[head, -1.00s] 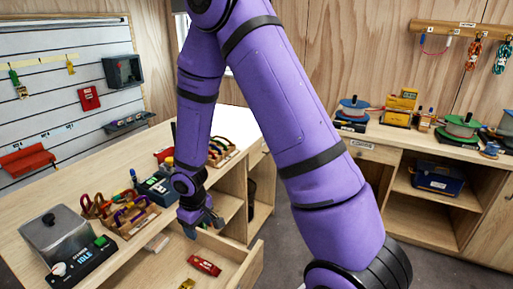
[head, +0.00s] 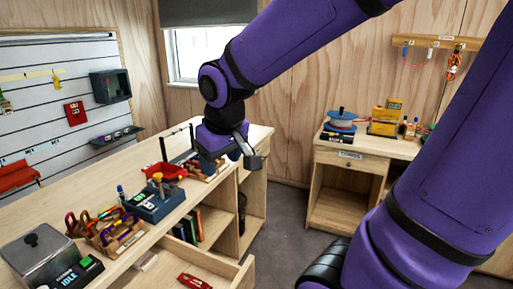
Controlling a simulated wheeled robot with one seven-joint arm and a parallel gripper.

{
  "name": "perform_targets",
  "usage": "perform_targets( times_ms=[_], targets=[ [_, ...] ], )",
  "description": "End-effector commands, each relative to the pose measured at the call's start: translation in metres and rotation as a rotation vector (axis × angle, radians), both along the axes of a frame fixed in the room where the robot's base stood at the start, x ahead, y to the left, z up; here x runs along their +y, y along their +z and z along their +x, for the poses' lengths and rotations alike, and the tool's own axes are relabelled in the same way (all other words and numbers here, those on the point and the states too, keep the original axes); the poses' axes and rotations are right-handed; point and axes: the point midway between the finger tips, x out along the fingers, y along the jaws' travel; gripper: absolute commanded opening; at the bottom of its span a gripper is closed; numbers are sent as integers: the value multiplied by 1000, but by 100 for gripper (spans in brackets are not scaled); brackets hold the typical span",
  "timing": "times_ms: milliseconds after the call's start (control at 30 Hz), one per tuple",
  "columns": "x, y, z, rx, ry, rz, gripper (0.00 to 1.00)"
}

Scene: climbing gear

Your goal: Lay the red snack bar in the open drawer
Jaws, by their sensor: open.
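The red snack bar (head: 194,282) lies flat in the open drawer (head: 222,270), near the bottom edge of the head view. Nothing touches it from above. My gripper (head: 250,153) is well away from it, raised above the far end of the bench. Its jaws are open and nothing shows between them. The near part of the drawer is cut off by the frame edge.
The bench top holds a metal box (head: 38,252), a rack of carabiners (head: 118,232), a blue-grey device (head: 155,200) and a red tray (head: 166,171). Books (head: 190,226) stand in the shelf beneath. Floor is free between bench and right-hand cabinet (head: 343,190).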

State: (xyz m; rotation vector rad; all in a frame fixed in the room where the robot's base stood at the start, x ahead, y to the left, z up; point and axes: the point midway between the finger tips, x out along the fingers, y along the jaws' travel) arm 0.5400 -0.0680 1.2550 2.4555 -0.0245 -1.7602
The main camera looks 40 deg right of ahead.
Motion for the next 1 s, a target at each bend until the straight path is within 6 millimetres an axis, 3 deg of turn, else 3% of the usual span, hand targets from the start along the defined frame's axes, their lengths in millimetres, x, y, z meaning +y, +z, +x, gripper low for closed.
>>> perform_targets(
  times_ms=[200, 500, 1000],
  targets=[
    [-3, 37, -52, -71, -34, 49, 60],
    [-2, 59, -103, -128, -51, 105, 60],
    [-1, 61, -110, -134, -51, 114, 60]
  ],
)
